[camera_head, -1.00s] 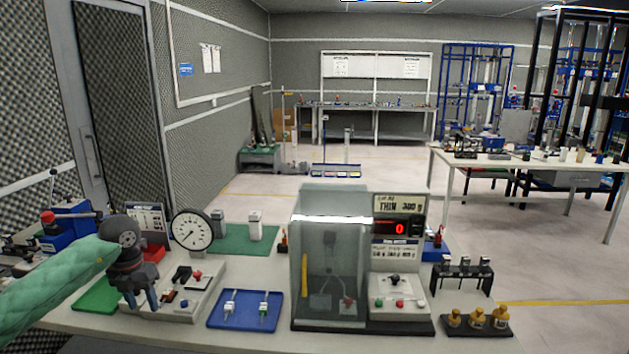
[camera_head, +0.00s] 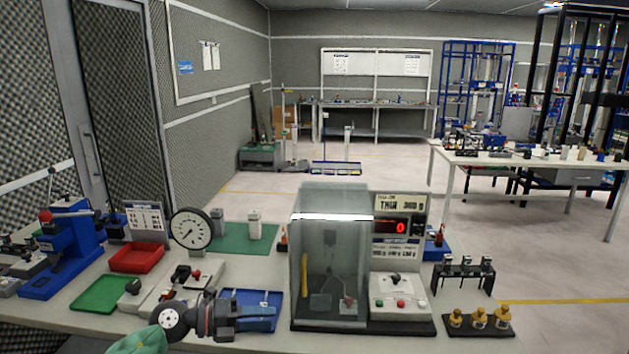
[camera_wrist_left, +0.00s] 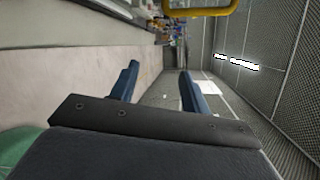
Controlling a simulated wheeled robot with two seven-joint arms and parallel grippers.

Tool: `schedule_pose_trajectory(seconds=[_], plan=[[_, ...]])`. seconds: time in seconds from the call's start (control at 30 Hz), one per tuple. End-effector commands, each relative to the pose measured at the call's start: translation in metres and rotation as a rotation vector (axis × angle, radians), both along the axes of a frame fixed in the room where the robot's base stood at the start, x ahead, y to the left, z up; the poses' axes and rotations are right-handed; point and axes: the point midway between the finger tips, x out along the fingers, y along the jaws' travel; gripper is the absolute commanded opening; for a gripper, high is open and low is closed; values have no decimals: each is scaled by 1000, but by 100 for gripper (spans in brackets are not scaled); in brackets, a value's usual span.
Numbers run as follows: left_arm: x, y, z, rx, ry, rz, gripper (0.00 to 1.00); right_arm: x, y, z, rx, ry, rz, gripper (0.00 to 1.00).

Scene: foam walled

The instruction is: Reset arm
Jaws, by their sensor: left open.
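My left gripper (camera_head: 276,319) is in front of the blue tray (camera_head: 229,296) at the table's front edge, its fingers pointing right. It covers much of that tray. In the left wrist view its two blue-grey fingers (camera_wrist_left: 158,92) stand apart with nothing between them. The green sleeve of my left arm shows only at the bottom left of the head view. My right gripper shows in neither view.
The glass-walled balance (camera_head: 330,265) with a red display stands right of the gripper. A dial gauge (camera_head: 191,229), green tray (camera_head: 100,294), red bin (camera_head: 136,257) and blue press (camera_head: 68,250) stand left. Amber bottles (camera_head: 478,317) are at the right.

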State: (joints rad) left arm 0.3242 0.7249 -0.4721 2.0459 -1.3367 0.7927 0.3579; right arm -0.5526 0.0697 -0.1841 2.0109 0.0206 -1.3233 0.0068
Motion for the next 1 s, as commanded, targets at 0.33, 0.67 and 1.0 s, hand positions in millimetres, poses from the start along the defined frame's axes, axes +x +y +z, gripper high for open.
schedule_pose_trajectory(seconds=[0.33, 0.67, 1.0], plan=[[-11, -3, 40, -652, 169, 390, 46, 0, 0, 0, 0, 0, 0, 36], [-24, 64, -12, -1044, 514, 929, 46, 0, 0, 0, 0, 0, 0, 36], [-109, 114, -141, -1126, 1039, 1539, 46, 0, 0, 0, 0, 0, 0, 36]])
